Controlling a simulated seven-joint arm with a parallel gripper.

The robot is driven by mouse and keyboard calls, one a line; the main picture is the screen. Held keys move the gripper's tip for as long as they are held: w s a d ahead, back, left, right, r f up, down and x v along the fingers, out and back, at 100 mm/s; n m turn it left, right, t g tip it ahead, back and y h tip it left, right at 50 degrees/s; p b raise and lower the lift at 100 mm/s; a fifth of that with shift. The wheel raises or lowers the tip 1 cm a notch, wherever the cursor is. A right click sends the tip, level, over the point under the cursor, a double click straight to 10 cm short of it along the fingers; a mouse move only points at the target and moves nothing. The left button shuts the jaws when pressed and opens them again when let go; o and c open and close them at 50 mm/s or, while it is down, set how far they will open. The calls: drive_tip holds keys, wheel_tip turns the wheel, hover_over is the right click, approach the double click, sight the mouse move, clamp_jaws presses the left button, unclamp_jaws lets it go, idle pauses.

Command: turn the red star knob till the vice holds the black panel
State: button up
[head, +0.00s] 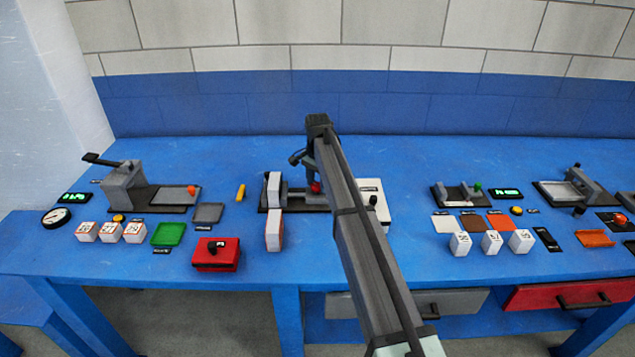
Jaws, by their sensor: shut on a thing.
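The red star knob (316,187) shows as a small red spot at the right part of a dark vice (298,199) in the middle of the table. My gripper (314,180) reaches down over the knob and is shut on it; the fingertips are small and partly hidden by my arm. A grey upright block with a white face (274,190) stands at the vice's left end. I cannot make out the black panel clearly, nor whether the vice jaws touch it.
A white-and-brown block (274,230) stands in front of the vice. A red box (216,254) and a yellow piece (241,193) are to the left. Another fixture with a green knob (478,187) is to the right.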

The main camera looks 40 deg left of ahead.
sight(318, 185)
drive_tip(key=shift+w, duration=0.1)
drive_tip(key=o, duration=1)
drive_tip(key=shift+o, duration=0.2)
drive_tip(key=shift+r, duration=0.1)
wheel_tip(318, 185, up, 14)
idle(0.4)
